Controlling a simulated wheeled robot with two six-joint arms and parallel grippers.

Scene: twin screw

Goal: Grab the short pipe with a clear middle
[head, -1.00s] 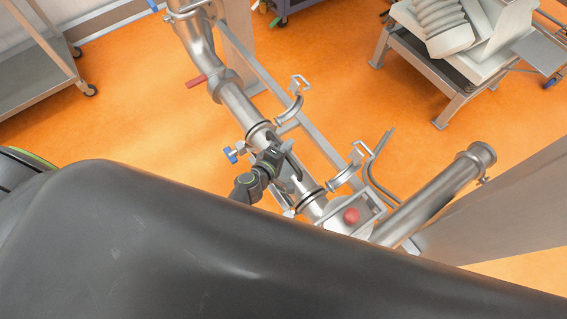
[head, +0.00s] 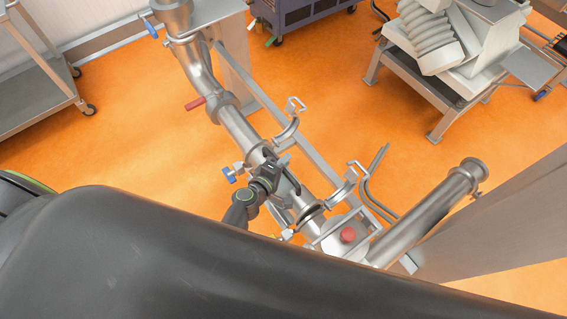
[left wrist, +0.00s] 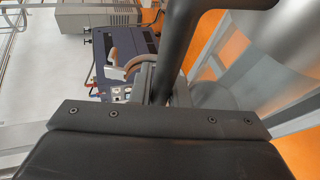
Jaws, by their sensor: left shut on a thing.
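The short pipe (head: 292,202) lies in the metal pipe line in the head view, partly covered by my left gripper. A see-through, shiny curved surface at the right of the left wrist view (left wrist: 245,75) looks like its clear middle. My left gripper (head: 284,174) is at the upper part of the short pipe and is shut on it. A dark bent finger crosses the top of the left wrist view; the contact itself is hidden there. My right gripper is not in view.
Open clamps (head: 286,130) stand along the frame rail right of the pipe. A blue-handled valve (head: 230,174) is just left of the gripper. A red knob (head: 347,235) sits below right, near a slanted pipe (head: 430,210). Orange floor is open further out.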

